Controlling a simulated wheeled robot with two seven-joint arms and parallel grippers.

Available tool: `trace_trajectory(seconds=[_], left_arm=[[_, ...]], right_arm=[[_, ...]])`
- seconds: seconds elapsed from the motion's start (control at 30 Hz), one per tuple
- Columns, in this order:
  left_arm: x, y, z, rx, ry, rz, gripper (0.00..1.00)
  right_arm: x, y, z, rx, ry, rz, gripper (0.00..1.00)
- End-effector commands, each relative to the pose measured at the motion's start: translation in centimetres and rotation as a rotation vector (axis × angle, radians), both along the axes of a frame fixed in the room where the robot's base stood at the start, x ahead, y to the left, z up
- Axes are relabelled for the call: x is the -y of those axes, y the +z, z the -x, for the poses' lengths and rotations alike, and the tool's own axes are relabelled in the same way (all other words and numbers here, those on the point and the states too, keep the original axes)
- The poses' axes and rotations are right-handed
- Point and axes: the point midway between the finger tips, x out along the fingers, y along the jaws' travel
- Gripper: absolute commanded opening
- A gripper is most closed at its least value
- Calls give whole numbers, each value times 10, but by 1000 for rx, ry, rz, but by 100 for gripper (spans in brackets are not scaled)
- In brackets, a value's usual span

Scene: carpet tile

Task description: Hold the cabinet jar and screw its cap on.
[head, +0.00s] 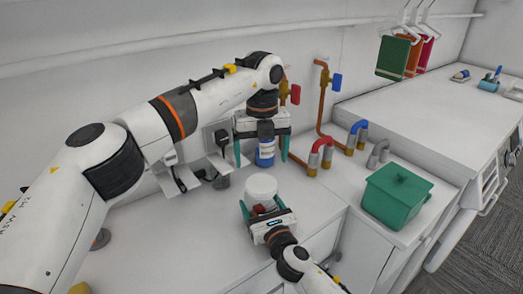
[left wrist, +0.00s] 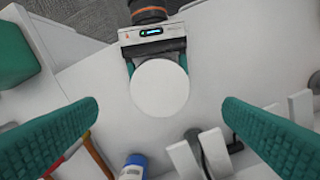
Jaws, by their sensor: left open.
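The cabinet jar (head: 259,204) stands on the counter in the head view, partly hidden by my right gripper. A wide, round white cap (head: 261,184) is at its top; it shows from above as a plain white disc in the left wrist view (left wrist: 160,88). I cannot tell how tightly it sits. My right gripper (head: 261,206) has its teal fingers on both sides of the jar, below the cap, and appears shut on it. My left gripper (head: 261,162) is open and empty, pointing down above and behind the cap, with its fingers wide apart.
A blue-and-white bottle (head: 265,154) stands behind the jar; it also shows in the left wrist view (left wrist: 134,167). Pipes with red (head: 295,94) and blue valves are at the wall. A green lidded box (head: 396,196) stands at right. The counter left of the jar (head: 170,245) is clear.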

Motion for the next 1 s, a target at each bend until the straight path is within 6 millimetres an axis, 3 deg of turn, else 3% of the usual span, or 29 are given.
trace_trajectory(seconds=[0.1, 0.33, 0.77, 1.0], left_arm=[[0, 4, 0, 6, 190, 2, 90], [0, 7, 1, 12, 391, 4, 90], [0, 6, 1, 11, 414, 4, 90], [-1, -23, 1, 7, 413, 3, 90]], right_arm=[[0, -1, 0, -2, 0, 1, 14], [0, -1, 0, -2, 0, 1, 14], [0, -1, 0, -2, 0, 1, 14], [0, -1, 0, -2, 0, 1, 14]])
